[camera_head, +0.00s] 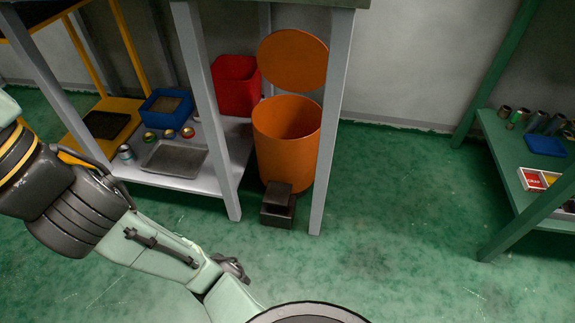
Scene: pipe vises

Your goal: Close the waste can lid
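An orange waste can (285,155) stands upright on the floor, partly behind a grey table leg. Its round orange lid (293,60) is open, raised nearly upright at the back above the rim. The can's opening faces up and its inside shows. A black stepped block (278,204), like a pedal, sits at the can's front base. My arm reaches from the bottom middle toward the left edge, in front of the can and apart from it. I cannot make out my gripper in this view.
Grey table legs (333,125) stand close to the can. A grey lower shelf (218,165) to its left holds a red bin (236,85), a blue box (166,108), a tray (174,159) and several cans. A green table (510,160) stands right. Green floor (400,225) between is clear.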

